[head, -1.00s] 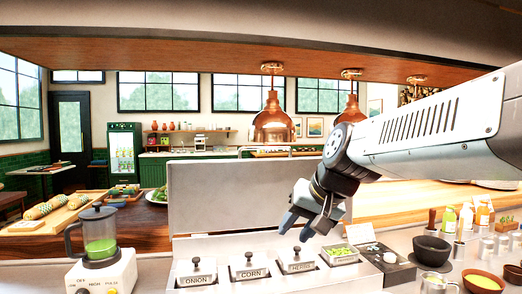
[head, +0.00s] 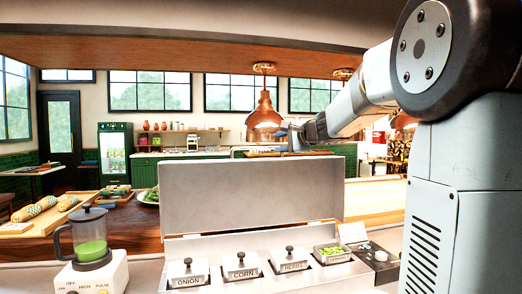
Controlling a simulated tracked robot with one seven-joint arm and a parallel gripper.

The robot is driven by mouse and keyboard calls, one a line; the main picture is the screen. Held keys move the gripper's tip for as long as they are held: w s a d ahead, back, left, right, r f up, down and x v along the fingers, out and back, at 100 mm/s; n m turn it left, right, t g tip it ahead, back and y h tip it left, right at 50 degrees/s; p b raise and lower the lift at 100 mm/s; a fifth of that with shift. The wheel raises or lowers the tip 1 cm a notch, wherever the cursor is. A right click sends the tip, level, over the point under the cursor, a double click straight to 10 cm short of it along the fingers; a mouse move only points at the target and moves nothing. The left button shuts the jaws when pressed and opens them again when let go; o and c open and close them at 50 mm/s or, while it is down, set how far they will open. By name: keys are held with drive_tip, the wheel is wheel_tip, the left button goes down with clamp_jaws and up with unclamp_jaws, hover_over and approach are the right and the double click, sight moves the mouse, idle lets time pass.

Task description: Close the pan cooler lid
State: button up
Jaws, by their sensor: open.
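The pan cooler lid (head: 240,198), a broad flat grey metal panel, stands upright along the back of the pan cooler (head: 178,246). The cooler's wells in front of it are uncovered, with pans labelled onion (head: 187,281), corn (head: 240,273) and herbs (head: 293,267), each under a small knobbed cover. An uncovered pan of green pieces (head: 333,252) is at the right end. My gripper (head: 287,136) is open and small in view, at the lid's top edge, right of its middle. Its lower part seems hidden behind the lid. I cannot tell whether they touch.
A blender (head: 90,245) with green contents stands left of the cooler. A copper lamp (head: 264,120) hangs just left of and above my gripper. A wooden counter lies behind.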

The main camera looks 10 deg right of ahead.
sight(260, 148)
drive_tip(key=x, duration=1.2)
drive_tip(key=shift+w+a+f, duration=0.15)
drive_tip(key=shift+w, duration=0.05)
clamp_jaws()
